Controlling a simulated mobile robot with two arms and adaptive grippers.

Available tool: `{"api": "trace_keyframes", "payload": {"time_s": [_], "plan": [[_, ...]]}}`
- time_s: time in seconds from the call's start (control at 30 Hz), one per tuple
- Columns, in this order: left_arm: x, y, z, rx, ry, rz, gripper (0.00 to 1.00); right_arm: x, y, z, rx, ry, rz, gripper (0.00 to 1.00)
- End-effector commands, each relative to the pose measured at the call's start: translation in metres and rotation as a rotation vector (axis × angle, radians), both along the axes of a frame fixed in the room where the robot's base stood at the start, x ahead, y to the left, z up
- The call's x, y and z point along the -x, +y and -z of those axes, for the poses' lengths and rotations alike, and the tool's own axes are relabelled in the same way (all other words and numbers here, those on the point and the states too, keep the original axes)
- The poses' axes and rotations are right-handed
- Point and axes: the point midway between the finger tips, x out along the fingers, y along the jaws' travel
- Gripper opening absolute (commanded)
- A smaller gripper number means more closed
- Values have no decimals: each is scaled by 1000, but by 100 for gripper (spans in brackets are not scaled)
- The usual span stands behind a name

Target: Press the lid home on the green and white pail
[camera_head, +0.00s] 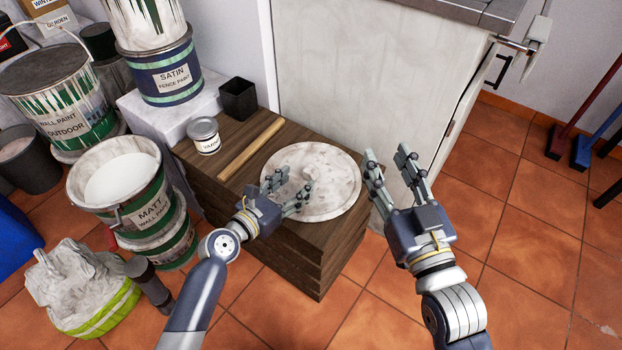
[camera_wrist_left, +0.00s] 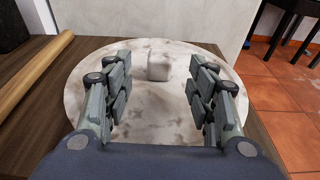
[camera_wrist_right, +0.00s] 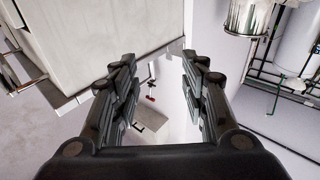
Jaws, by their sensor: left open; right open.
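The green and white pail (camera_head: 148,213), labelled MATT WALL PAINT, stands open at the left in the head view, with white paint inside. It rests on another green and white tin. The round, stained whitish lid (camera_head: 335,180) lies flat on a dark wooden stack; it also shows in the left wrist view (camera_wrist_left: 150,105), with a pale block-like knob (camera_wrist_left: 158,67) near its middle. My left gripper (camera_head: 292,188) is open just above the lid, its fingers either side of the knob's line, the knob beyond them. My right gripper (camera_head: 388,162) is open and empty, right of the lid.
A wooden stick (camera_head: 250,150), a small tin (camera_head: 204,136) and a black cup (camera_head: 238,98) are on the wooden stack (camera_head: 310,240). A lidded OUTDOOR pail (camera_head: 70,115) is at far left. Tiled floor (camera_head: 530,240) is free at right.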

Motion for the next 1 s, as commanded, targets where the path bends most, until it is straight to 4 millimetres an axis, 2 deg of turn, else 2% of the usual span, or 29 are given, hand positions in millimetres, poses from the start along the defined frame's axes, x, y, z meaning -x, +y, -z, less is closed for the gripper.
{"api": "trace_keyframes", "payload": {"time_s": [0.27,0.4,0.6,0.97,1.0], "plan": [[-17,-12,5,0,-1,0,52,8,4,-40,-57,-214,-13,41],[-26,-19,7,0,-1,0,52,18,4,-64,-94,-343,-21,41],[-37,-27,10,-1,-1,0,52,32,4,-88,-133,-479,-28,41],[-40,-29,10,0,0,0,52,37,3,-95,-143,-518,-29,41],[-40,-29,10,-1,1,-1,43,37,3,-95,-143,-518,-29,41]]}}
